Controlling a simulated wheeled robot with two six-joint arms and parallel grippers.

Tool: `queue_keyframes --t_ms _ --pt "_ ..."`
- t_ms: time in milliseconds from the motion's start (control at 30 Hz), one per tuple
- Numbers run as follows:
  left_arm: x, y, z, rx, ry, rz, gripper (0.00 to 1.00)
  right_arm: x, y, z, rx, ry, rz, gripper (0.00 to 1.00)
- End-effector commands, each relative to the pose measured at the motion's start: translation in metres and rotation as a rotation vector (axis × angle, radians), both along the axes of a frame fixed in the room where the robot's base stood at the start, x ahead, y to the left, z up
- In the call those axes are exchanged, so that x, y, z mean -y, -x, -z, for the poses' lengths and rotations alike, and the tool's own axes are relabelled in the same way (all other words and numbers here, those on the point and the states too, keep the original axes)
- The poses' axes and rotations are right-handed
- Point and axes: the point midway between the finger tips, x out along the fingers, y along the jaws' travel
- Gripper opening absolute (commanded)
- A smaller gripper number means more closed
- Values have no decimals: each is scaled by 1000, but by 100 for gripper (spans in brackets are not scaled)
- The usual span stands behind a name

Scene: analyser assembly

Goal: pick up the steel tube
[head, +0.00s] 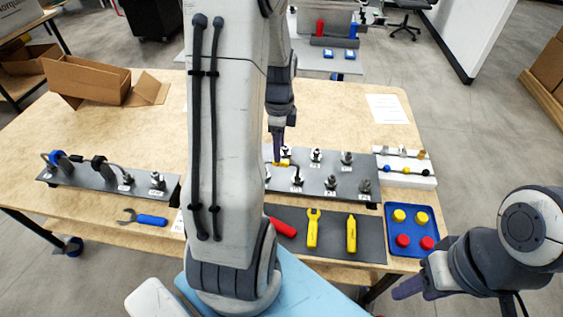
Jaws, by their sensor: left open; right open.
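Bent, silvery tube-like parts (65,165) stand at the left end of the left dark plate (85,183), with blue and black pieces on them. I cannot tell for certain which one is the steel tube. My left gripper (278,152) points down over the middle dark plate (318,190), close to a yellow piece (283,163). It is open and seen edge-on, well right of the bent parts. My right gripper (408,289) is open and empty, off the table's front right side. My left arm hides part of the table between the two plates.
Several fittings stand on the middle plate. A white rack (408,178) and a blue tray (420,215) with red and yellow caps are to its right. A dark mat (368,222) holds tools. A blue-handled wrench (143,218) lies front left. A cardboard box (88,78) sits back left.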

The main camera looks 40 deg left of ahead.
Motion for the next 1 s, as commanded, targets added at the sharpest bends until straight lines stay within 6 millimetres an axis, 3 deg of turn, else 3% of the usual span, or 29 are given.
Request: queue_keyframes --t_ms 100,367,600,933,967,1000 --pt "1 0 19 -3 2 0 59 0 0 0 0 0 0 50" --pt "1 -2 38 -3 2 -1 59 0 0 -4 0 0 0 50" --pt "1 -6 72 -3 2 -2 59 0 0 -10 0 0 0 50" --pt "0 -6 81 1 -1 -2 59 0 0 -10 0 0 0 50" --pt "0 -6 81 1 -1 -2 55 0 0 -10 0 0 0 50" --pt "0 -7 81 1 -1 -2 40 0 0 -10 0 0 0 50"
